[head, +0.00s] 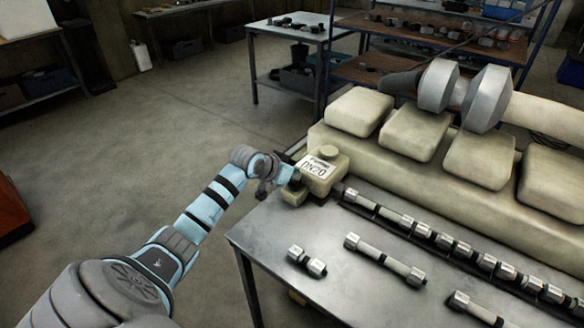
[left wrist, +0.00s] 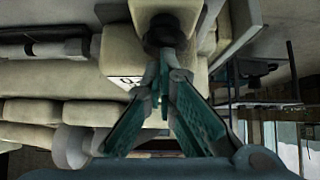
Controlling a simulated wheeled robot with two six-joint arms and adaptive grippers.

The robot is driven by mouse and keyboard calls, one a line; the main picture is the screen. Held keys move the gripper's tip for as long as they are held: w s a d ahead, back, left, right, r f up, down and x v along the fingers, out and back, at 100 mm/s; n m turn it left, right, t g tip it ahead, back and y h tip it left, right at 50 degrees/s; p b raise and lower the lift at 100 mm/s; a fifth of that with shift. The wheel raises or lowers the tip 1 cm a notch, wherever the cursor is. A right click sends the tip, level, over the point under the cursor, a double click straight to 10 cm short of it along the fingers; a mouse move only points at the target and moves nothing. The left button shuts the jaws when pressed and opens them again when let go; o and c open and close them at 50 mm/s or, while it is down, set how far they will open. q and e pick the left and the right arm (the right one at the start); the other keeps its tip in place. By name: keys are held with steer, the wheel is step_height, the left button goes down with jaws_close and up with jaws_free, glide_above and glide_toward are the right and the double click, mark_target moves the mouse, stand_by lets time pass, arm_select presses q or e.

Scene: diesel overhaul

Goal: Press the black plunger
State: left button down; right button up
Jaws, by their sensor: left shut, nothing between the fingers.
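The black plunger (left wrist: 163,32) shows in the left wrist view as a dark round knob on a cream housing, directly beyond my fingertips. In the head view the cream box with a white lettered label (head: 318,168) stands at the table's back left corner, at the end of the engine block. My left gripper (head: 287,174) is at the left side of this box, and its teal fingers also show in the left wrist view (left wrist: 167,62). They are shut and empty, with the tips at or very near the plunger; contact cannot be told. My right gripper is out of view.
The metal table (head: 330,285) carries a long row of cylindrical parts (head: 440,240) and several loose ones in front. A cream engine block (head: 400,150) fills its back side. Shelves (head: 440,50) stand behind. The floor to the left is clear.

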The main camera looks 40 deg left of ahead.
arm_select(q)
step_height(320, 180, up, 5)
steer(key=p, duration=0.6)
steer(key=shift+r, duration=0.15)
steer(key=v, duration=0.9)
steer(key=shift+s+f+b, duration=0.35)
steer(key=shift+s, duration=0.05)
